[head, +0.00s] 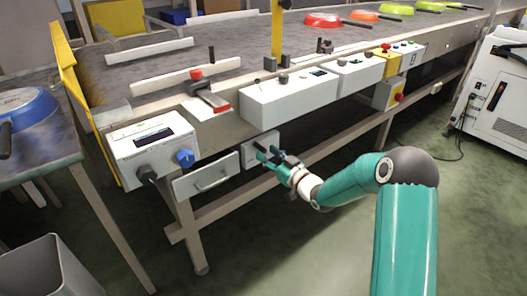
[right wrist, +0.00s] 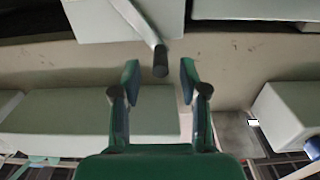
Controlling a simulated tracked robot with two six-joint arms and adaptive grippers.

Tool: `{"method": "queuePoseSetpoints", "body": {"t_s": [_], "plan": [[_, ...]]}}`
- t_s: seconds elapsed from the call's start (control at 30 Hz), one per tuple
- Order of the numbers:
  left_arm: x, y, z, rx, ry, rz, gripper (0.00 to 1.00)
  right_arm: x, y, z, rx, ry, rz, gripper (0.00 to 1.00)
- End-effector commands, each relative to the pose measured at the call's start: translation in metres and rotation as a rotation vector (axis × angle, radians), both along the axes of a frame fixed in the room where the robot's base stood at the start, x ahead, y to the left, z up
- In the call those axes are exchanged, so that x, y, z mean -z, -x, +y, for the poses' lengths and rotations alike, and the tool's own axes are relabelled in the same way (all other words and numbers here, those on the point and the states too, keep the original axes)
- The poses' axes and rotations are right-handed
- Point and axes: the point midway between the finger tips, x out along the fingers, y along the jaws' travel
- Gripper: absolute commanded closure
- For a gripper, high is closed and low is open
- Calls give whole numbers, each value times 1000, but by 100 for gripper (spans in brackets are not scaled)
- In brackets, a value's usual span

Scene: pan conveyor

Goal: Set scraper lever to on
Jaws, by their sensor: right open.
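The scraper lever is probably the grey lever (right wrist: 150,32) with a dark knob on a pale box (right wrist: 105,20), seen in the right wrist view. The box also shows in the head view (head: 250,152), mounted on the conveyor frame below the edge, but its lever is mostly hidden there by my gripper. My right gripper (right wrist: 160,78) is open; the knob lies just ahead of and between its fingertips, with gaps to both fingers. In the head view my right gripper (head: 264,154) is in front of the box. My left gripper is not in view.
A grey drawer (head: 207,181) with a handle sits left of the lever box. Above it is a control box (head: 152,150) with black and blue knobs. A long white control box (head: 290,98) sits above. Coloured pans, including a red one (head: 322,20), lie on the belt.

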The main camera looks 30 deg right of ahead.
Motion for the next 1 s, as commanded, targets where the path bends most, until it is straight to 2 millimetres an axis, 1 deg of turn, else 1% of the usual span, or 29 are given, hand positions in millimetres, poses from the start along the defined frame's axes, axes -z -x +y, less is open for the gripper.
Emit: {"method": "queuePoseSetpoints", "body": {"t_s": [0.03, 0.1, 0.23, 0.4, 0.63, 0.8, 0.9, 1.0], "plan": [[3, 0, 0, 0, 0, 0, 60, 1, -10, 2, -3, 1, -3, 57], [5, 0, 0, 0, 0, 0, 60, 1, -20, 2, -2, 0, -1, 57], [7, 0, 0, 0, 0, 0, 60, 1, -33, 3, 0, 0, -1, 57], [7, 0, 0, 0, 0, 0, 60, 0, -39, 3, 1, -2, 1, 57], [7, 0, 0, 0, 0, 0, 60, 0, -39, 3, 1, -1, 1, 57], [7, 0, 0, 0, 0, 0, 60, 0, -39, 3, 1, -1, 1, 85], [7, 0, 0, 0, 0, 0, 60, 0, -39, 3, 1, -1, 1, 100], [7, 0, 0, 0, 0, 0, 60, 0, -39, 2, 2, -1, 1, 100]]}}
